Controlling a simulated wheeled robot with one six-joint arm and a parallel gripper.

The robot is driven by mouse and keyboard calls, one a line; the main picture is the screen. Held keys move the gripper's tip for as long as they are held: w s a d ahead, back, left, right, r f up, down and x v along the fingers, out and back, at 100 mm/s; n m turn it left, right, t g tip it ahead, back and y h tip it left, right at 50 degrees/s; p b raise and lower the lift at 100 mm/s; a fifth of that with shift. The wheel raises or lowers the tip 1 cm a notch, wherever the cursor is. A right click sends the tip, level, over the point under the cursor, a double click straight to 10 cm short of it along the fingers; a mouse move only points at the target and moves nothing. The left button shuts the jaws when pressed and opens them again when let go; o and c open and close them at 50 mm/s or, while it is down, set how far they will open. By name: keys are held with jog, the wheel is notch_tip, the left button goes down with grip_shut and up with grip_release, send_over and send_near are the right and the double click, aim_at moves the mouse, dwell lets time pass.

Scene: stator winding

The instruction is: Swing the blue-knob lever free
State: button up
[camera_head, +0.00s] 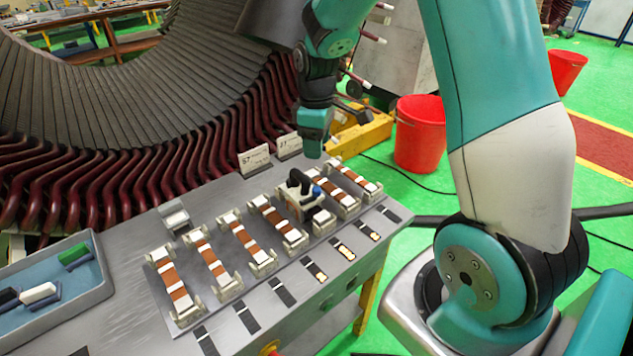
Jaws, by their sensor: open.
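A white clamp-like fixture with a black curved arm (299,181) stands on the panel over one of the brown-and-white bars. A small blue spot on its right side looks like the blue knob of the lever (316,190); it is too small to tell the lever's exact position. My gripper (313,150), teal and pointing down, hangs above and slightly behind the fixture. It is apart from it and appears empty. The gap between its fingers is hard to see from here.
Several brown-and-white bars in white holders (213,265) line the grey bench (120,318). A blue-grey tray (97,297) with coloured blocks sits at the left. Two upright label cards (254,160) stand behind the bars. The large stator (80,110) rises behind; red buckets (420,135) stand at right.

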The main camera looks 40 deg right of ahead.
aim_at(316, 188)
notch_tip(316, 188, down, 13)
jog(key=p, duration=0.2)
jog(key=shift+p, duration=0.4)
jog(key=c, duration=0.9)
